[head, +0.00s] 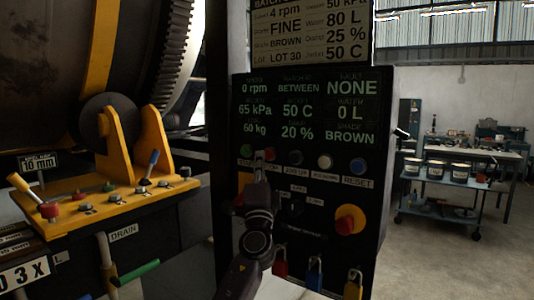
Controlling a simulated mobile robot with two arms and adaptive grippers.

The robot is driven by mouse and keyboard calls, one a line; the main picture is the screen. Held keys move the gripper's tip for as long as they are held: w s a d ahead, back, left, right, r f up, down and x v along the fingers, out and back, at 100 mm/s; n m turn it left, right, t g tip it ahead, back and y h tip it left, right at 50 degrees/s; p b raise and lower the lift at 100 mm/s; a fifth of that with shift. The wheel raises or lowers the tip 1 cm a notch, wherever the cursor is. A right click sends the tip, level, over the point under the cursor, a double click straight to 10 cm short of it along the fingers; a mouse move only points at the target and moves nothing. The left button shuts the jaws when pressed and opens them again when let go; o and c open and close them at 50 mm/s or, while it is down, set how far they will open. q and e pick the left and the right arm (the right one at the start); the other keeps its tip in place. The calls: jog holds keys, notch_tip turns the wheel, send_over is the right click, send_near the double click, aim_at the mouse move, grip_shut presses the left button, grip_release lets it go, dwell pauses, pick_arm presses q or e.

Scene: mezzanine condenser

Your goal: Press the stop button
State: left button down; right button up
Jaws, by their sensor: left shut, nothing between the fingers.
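The black control panel (365,118) stands in the middle of the head view, with a row of round buttons under its display. The red button (270,153), which looks like the stop button, sits between a green button (246,151) and a dark button (295,157). My left gripper (260,163) is shut and empty, pointing up at the panel. Its fingertips overlap the lower left of the red button in the picture. I cannot tell whether they touch it. The gripper covers the label under this button. My right gripper is not in view.
A white button (325,161), a blue reset button (358,165) and a large red knob on yellow (348,220) are to the right. Colored padlocks (315,273) hang below. A yellow drum stand (120,195) with levers is left. Open floor lies right.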

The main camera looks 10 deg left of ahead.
pick_arm(q)
jog(key=s+p, duration=0.1)
jog(key=s+a+p, duration=0.1)
jog(key=s, duration=0.1)
jog(key=s+p, duration=0.1)
jog(key=shift+s+a, duration=0.35)
jog(key=shift+a, duration=0.05)
dwell(0.6)
